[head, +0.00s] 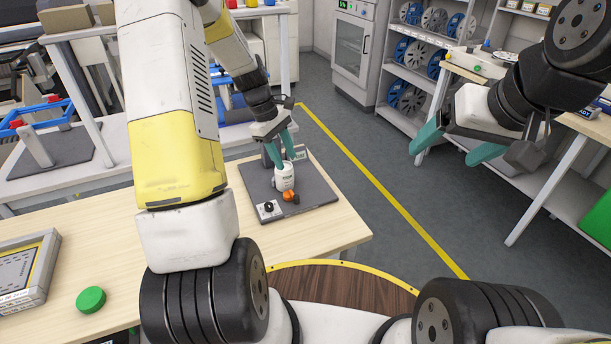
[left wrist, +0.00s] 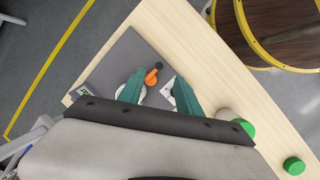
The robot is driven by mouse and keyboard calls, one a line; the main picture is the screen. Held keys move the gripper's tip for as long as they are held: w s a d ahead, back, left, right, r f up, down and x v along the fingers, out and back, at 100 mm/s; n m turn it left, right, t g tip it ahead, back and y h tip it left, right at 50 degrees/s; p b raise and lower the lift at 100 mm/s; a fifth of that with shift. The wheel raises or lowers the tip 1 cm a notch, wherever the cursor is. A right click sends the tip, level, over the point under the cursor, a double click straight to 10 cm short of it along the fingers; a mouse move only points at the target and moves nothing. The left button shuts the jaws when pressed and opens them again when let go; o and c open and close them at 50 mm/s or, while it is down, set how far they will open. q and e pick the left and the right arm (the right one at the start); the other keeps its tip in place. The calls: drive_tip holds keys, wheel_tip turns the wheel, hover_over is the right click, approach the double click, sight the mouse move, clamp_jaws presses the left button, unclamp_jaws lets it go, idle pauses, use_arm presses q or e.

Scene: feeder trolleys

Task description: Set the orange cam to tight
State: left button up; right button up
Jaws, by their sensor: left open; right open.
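The orange cam (head: 291,196) sits on a dark grey board (head: 318,192) on the wooden bench, at the front foot of a white cylindrical body (head: 284,178). In the left wrist view the orange cam (left wrist: 152,75) shows as a short lever, just beyond the fingertips. My left gripper (head: 280,160) is open, its teal fingers pointing down at the top of the white body; I cannot tell whether they touch it. In the left wrist view my left gripper (left wrist: 158,90) has its fingers spread. My right gripper (head: 450,145) is open and empty, above the floor at right.
A white plate with a black knob (head: 269,208) is beside the cam on the board. A green round cap (head: 91,299) and a grey panel (head: 25,270) lie on the bench at left. Shelves with blue reels (head: 430,20) stand behind. Bare floor lies right of the bench.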

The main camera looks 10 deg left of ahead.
sight(295, 196)
use_arm(q)
drive_tip(key=f+n, duration=0.1)
drive_tip(key=f, duration=0.4)
drive_tip(key=d+f+n, duration=0.1)
drive_tip(key=f, duration=0.4)
drive_tip(key=w+d+f, duration=0.1)
drive_tip(key=f, duration=0.4)
drive_tip(key=shift+d+f+n+g+h, duration=0.2)
drive_tip(key=shift+f+n+g+h, duration=0.2)
